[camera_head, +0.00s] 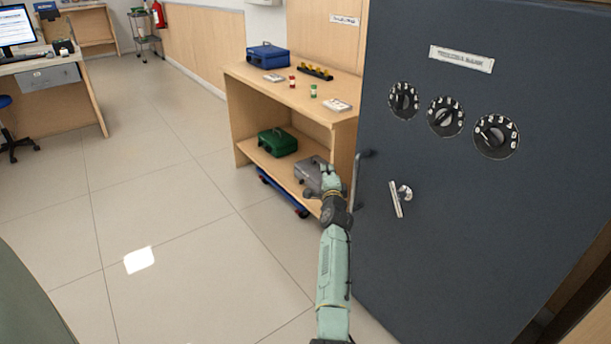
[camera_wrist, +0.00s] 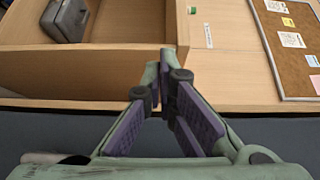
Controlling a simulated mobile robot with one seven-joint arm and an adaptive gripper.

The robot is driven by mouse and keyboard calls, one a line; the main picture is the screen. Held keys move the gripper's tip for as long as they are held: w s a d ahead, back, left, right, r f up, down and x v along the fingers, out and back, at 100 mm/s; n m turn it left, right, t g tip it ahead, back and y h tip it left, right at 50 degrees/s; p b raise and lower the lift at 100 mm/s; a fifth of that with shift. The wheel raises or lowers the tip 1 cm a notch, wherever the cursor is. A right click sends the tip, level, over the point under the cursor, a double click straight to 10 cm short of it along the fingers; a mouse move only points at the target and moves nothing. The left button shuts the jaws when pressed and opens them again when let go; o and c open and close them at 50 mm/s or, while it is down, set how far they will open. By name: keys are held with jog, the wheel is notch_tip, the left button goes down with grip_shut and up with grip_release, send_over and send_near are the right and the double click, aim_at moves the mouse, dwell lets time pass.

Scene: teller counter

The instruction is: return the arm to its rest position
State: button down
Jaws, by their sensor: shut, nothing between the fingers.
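My arm reaches up from the bottom of the head view, beside the dark safe door (camera_head: 455,190) on its right. My gripper (camera_wrist: 166,65) is shut and empty in the wrist view, its green fingers with purple pads meeting near the middle. In the head view the wrist end of my arm is in front of the lower shelf of the wooden counter (camera_head: 245,110), overlapping the grey box (camera_head: 310,175). My fingertips are hard to make out there. The grey box also shows in the wrist view (camera_wrist: 66,18), apart from my fingers.
The door carries dials (camera_head: 445,116), a small handle (camera_head: 400,197) and a bar handle close to my wrist. A blue box (camera_head: 267,55) and small items stand on the counter, a green box (camera_head: 278,142) below. Open tiled floor (camera_head: 160,210) lies left. The wrist view shows a corkboard (camera_wrist: 280,25).

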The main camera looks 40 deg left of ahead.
jog(key=s+a+p, duration=0.1)
jog(key=s+a, duration=0.1)
jog(key=s, duration=0.4)
jog(key=shift+s, duration=0.25)
